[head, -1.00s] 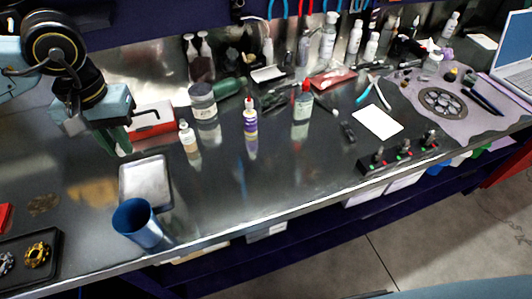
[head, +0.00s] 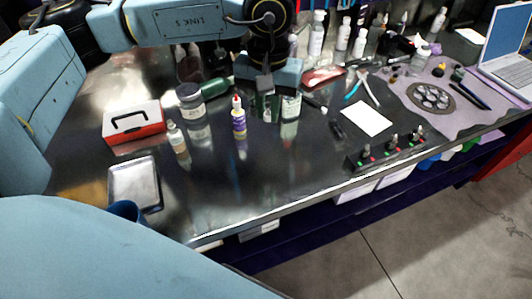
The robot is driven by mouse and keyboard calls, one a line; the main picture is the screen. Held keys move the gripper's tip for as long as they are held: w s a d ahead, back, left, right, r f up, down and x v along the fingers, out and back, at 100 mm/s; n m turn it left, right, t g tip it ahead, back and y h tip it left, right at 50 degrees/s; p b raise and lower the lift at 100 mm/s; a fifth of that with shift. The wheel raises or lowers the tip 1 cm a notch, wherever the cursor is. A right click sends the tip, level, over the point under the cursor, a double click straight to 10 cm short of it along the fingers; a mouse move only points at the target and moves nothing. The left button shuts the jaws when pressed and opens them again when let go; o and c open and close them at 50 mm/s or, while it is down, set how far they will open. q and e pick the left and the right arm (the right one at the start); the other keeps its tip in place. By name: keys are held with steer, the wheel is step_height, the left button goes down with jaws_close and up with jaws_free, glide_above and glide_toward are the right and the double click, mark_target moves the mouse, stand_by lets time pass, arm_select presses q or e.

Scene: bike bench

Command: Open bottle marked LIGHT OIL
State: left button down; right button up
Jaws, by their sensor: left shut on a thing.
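Several bottles stand on the metal bench. A clear bottle (head: 290,107) stands right of the middle, its top hidden by my left gripper. Its label is too small to read. A bottle with a purple label and red tip (head: 239,120) stands to its left, and a small bottle with a pale cap (head: 177,139) stands further left. I cannot read LIGHT OIL on any of them. My left gripper (head: 268,108) points down at the clear bottle and appears shut on it. The contact is hidden. My right gripper is not in view.
A dark-lidded jar (head: 192,104), a red box (head: 132,124) and a metal tray (head: 135,184) are on the left. A blue cup (head: 125,211) is partly hidden by my arm. White paper (head: 366,118) and a laptop (head: 504,62) are right. The front centre is clear.

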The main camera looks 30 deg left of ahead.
arm_select(q)
steer(key=a+n, duration=0.1)
steer(key=n, duration=0.6)
steer(key=n+p, duration=0.4)
steer(key=n, duration=2.3)
glide_above(248, 156)
step_height(248, 156, down, 9)
steer(key=shift+r, duration=0.2)
steer(key=shift+w+f, duration=0.1)
steer(key=shift+f, duration=2.15)
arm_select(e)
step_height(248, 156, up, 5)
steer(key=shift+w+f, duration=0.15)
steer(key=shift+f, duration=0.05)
